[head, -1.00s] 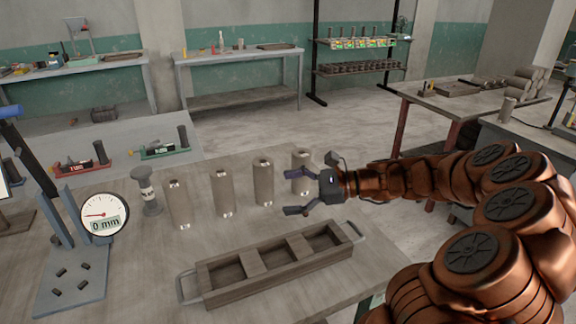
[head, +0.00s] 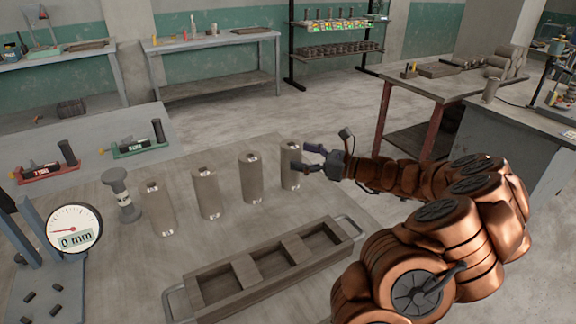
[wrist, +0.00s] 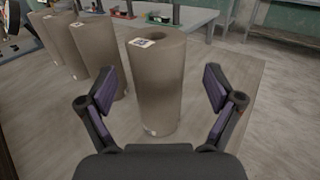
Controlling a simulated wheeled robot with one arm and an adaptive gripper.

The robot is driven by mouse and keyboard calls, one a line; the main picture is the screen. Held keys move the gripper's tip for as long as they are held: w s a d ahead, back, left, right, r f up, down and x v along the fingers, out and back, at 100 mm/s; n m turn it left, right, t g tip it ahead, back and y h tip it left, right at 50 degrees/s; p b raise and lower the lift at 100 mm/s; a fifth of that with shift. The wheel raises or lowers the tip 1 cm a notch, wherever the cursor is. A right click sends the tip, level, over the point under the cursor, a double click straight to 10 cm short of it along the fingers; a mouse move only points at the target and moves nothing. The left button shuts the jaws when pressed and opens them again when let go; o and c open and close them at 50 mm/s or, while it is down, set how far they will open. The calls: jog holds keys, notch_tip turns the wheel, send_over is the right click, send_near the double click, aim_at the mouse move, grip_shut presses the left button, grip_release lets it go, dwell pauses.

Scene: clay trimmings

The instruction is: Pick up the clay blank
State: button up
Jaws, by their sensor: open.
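Several grey-brown clay blanks stand upright in a row on the table. The rightmost blank (head: 291,166) is nearest my gripper (head: 309,159), which is just to its right. In the wrist view this blank (wrist: 156,90) stands ahead, between the two open fingers of my gripper (wrist: 163,90), with a hole in its top and small pale labels. A gap shows on both sides of it. The other blanks, such as the one left of it (head: 251,178), stand apart in the row and also show at left in the wrist view (wrist: 90,52).
A wooden tray (head: 203,309) with three compartments and end handles lies in front of the row. A grey spool-like post (head: 121,197) and a dial gauge reading 0 mm (head: 74,229) stand at left. Red (head: 44,172) and green (head: 139,147) gauges lie behind.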

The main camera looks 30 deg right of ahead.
aim_at(291, 154)
jog(key=shift+x, duration=1.6)
jog(key=shift+a, duration=0.1)
jog(key=shift+c, duration=0.3)
grip_shut()
